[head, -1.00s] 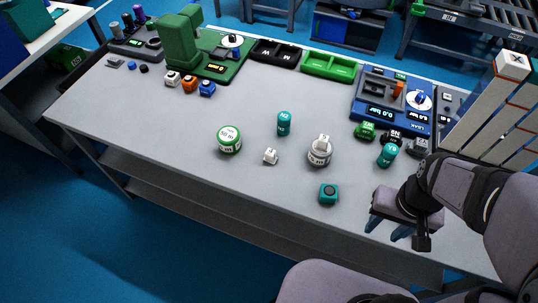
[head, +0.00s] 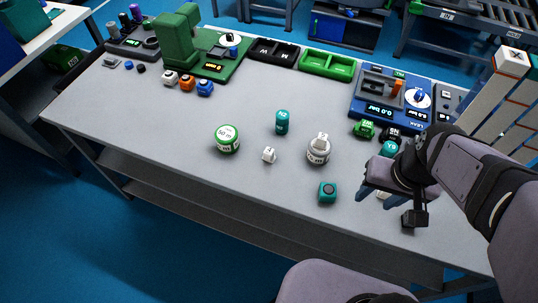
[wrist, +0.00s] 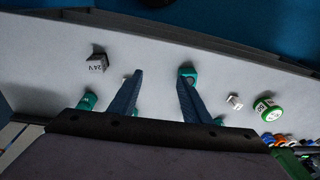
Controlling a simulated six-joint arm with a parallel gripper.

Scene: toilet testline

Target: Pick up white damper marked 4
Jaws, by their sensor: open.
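A small white piece (head: 268,155) with an unreadable dark mark stands mid-table in the head view. It also shows right of the fingers in the wrist view (wrist: 234,101). I cannot read a clear 4 on either. My gripper (head: 370,190) is open and empty over the table's front right. Its fingertips (wrist: 160,75) are apart, with a teal block (wrist: 188,75) near the right one.
A green-and-white tin (head: 228,139), a teal cylinder (head: 282,122) and a grey-white jar (head: 318,151) stand near the white piece. The teal block (head: 328,192) is left of my gripper. White, orange and blue blocks stand by the green machine (head: 180,45). The front left is clear.

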